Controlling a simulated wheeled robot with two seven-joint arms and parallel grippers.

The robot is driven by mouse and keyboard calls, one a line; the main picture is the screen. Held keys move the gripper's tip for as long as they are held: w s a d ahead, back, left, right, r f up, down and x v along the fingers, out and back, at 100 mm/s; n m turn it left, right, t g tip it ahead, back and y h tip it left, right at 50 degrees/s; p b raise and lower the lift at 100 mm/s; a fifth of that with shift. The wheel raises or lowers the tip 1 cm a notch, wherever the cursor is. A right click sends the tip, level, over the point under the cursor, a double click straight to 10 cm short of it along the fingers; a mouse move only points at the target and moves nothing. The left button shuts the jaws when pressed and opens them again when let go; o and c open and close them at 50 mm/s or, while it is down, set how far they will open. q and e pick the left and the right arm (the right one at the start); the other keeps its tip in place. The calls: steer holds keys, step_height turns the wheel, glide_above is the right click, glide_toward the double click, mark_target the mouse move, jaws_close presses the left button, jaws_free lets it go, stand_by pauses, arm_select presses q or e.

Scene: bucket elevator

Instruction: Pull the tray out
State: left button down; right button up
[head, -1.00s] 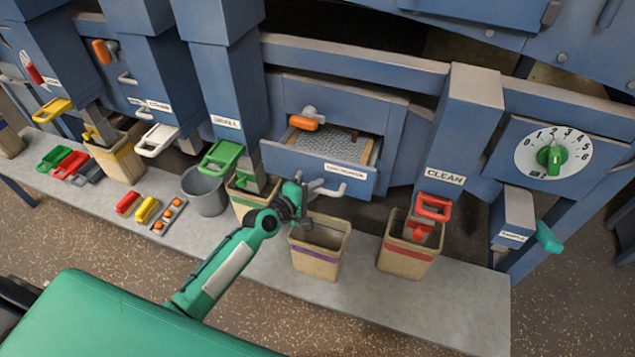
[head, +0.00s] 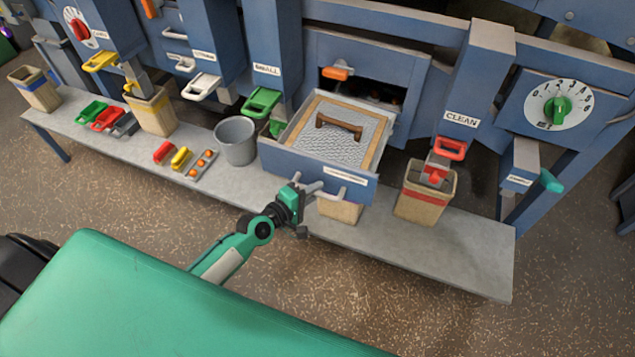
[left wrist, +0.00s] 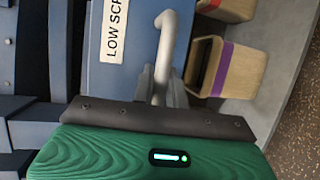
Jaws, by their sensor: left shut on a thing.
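The tray (head: 324,180) is a blue-fronted drawer with a label and grey bar handles. It stands well out of its opening in the blue machine. Inside it lies a mesh screen in a wooden frame (head: 345,143) with a brown wooden handle across its middle. My left gripper (head: 297,196) is at the left part of the tray's front and shut on its handle. My right gripper is not in view.
An orange handle (head: 338,72) is above the tray opening. A bin (head: 340,210) is partly hidden under the tray. A red-banded bin (head: 425,195) stands to the right, a grey bucket (head: 237,141) to the left. Small red, yellow and orange pieces lie on the grey bench (head: 230,185).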

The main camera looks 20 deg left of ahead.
arm_select(q)
steer(key=shift+s, duration=0.95)
steer(key=c, duration=1.4)
jaws_free()
steer(key=shift+a, duration=0.1)
